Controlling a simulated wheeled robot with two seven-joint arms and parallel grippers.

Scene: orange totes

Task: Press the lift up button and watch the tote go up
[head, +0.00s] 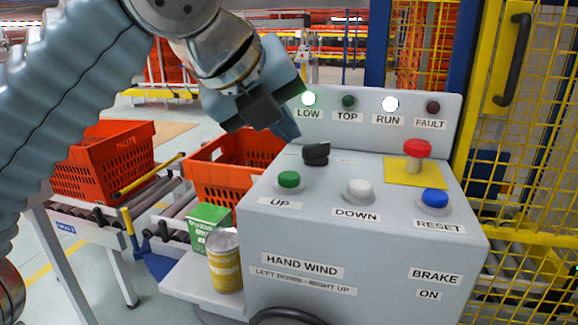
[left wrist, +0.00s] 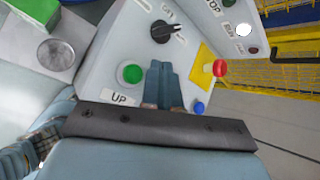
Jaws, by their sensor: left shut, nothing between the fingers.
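The green UP button (head: 289,179) sits at the left of the grey control panel (head: 364,260); it also shows in the left wrist view (left wrist: 131,73). My left gripper (head: 287,130) is shut and empty, above and behind the UP button, apart from it. In the left wrist view its blue fingers (left wrist: 163,82) lie together to the right of the button and cover the white DOWN button. The LOW lamp (head: 308,98) is lit and the TOP lamp (head: 348,101) is dark. An orange tote (head: 225,180) stands low behind the panel, partly hidden. My right gripper is out of view.
Close by are the white DOWN button (head: 358,188), blue RESET button (head: 434,197), red mushroom button (head: 417,148) and black selector knob (head: 316,154). A yellow can (head: 225,268) and green box (head: 207,229) stand on a side shelf. Another orange tote (head: 100,168) sits on rollers.

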